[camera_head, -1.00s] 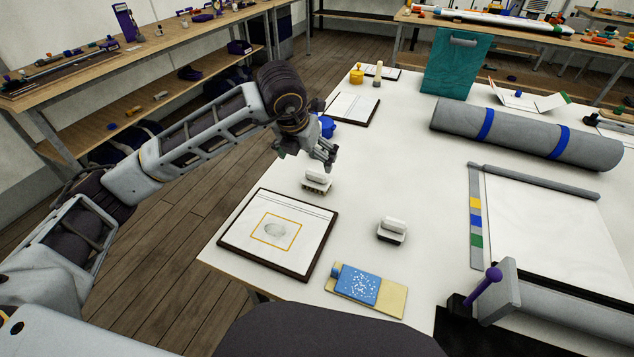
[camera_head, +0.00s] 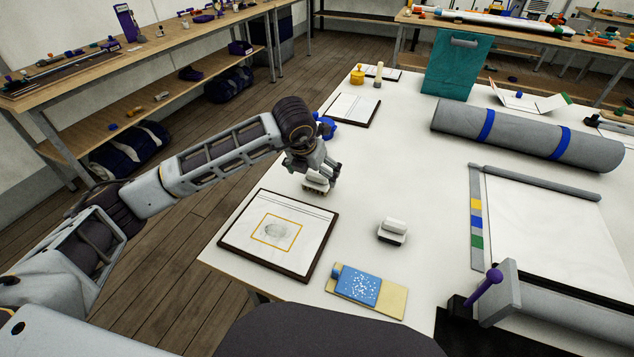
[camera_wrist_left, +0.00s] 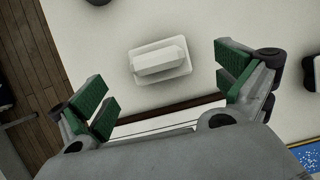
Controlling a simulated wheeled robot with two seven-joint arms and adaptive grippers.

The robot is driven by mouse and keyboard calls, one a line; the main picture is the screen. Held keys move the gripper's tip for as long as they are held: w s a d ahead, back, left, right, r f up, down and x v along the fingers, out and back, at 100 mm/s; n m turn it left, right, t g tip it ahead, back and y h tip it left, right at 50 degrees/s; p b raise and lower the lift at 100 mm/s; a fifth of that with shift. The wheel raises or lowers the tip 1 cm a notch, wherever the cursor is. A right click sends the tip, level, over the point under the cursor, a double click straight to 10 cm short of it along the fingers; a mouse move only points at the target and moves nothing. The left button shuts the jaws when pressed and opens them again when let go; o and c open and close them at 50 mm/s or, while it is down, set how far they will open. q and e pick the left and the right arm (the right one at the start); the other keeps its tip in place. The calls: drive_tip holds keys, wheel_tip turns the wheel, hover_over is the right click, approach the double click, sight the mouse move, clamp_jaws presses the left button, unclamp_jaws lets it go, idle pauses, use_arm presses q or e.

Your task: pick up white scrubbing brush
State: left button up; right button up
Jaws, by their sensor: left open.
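A white scrubbing brush (camera_head: 316,184) stands on the white table near its left edge, partly hidden by my left gripper (camera_head: 323,170). In the left wrist view the brush (camera_wrist_left: 160,60) lies between the lines of the two fingers, a little beyond the fingertips. My left gripper (camera_wrist_left: 163,80) is open and empty above it, its green pads wide apart. A second, similar white brush (camera_head: 393,230) stands on the table to the right. My right gripper is not in view.
A framed sheet (camera_head: 278,234) lies in front of the left gripper. A blue and tan pad (camera_head: 366,290) lies near the front edge.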

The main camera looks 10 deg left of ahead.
sight(316, 174)
use_arm(q)
drive_tip(key=shift+f, duration=0.2)
drive_tip(key=shift+w+x, duration=0.15)
drive_tip(key=shift+x, duration=1.15)
drive_tip(key=shift+w+x, duration=0.1)
drive_tip(key=shift+x, duration=1.2)
drive_tip(key=shift+r, duration=0.1)
drive_tip(key=c, duration=1.1)
